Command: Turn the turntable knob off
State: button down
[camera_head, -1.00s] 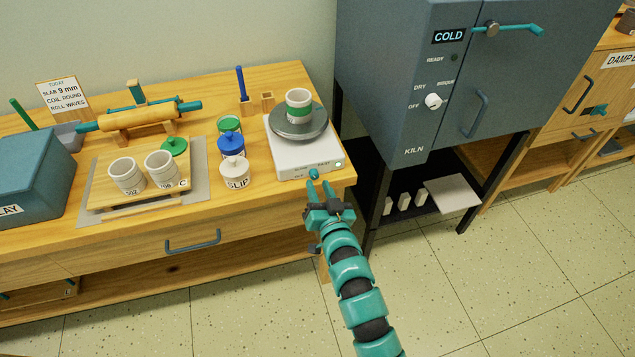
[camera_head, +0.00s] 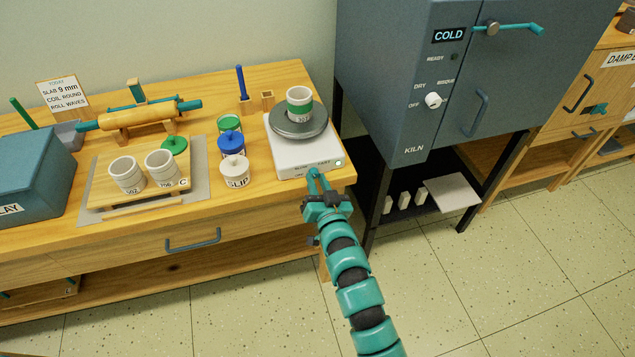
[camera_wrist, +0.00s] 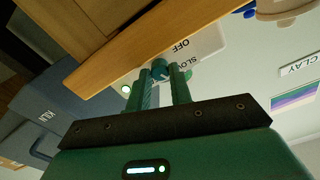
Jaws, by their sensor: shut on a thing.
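The turntable (camera_head: 299,119) has a dark round wheel on a white base (camera_head: 290,154) at the front right corner of the wooden table. A cup with a green band (camera_head: 299,101) stands on the wheel. My gripper (camera_head: 317,182) is at the front face of the base, and its fingers are closed around the small teal knob. In the wrist view the knob (camera_wrist: 159,68) shows between the two fingertips, with the words OFF and SLOW printed beside it. A small light (camera_head: 339,162) glows at the right end of the base front. The knob's exact pointing direction is hard to tell.
The table's front edge (camera_head: 250,203) runs just beside my gripper. A SLIP jar (camera_head: 235,172) and a blue-lidded jar (camera_head: 231,144) stand left of the turntable. The kiln (camera_head: 408,90) stands close on the right. The floor in front is free.

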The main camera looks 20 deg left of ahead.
jog(key=n+b, duration=0.1)
jog(key=n, duration=0.2)
jog(key=shift+f+n, duration=0.1)
jog(key=shift+n, duration=0.3)
jog(key=shift+n+b, duration=0.85)
jog(key=shift+n, duration=1.35)
jog(key=c, duration=1.5)
grip_release()
jog(key=shift+c, duration=0.2)
